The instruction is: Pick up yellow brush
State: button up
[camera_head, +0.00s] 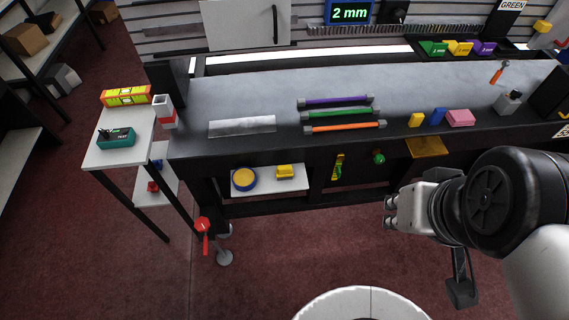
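No object is clearly recognisable as a yellow brush at this size. A small yellow object (284,171) lies on the white lower shelf under the workbench, right of a blue-and-yellow round item (244,179); it may be the brush. A yellow-and-green item (338,166) hangs on the bench front. A yellow block (415,120) stands on the bench top. My gripper (389,212) is in front of the bench at the right, pointing left. Its fingertips look apart with nothing between them. It touches none of these objects.
The dark workbench (240,92) holds purple, green and orange bars, a blue block (438,116) and a pink block (460,117). A white side table (99,153) stands left. A red-topped stand (203,226) is on the floor. The red floor before the bench is mostly clear.

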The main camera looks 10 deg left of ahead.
aim_at(283, 172)
jog(key=j+u, duration=0.1)
jog(key=u, duration=0.6)
jog(key=j+u, duration=0.15)
jog(key=u, duration=0.2)
jog(key=z, duration=0.45)
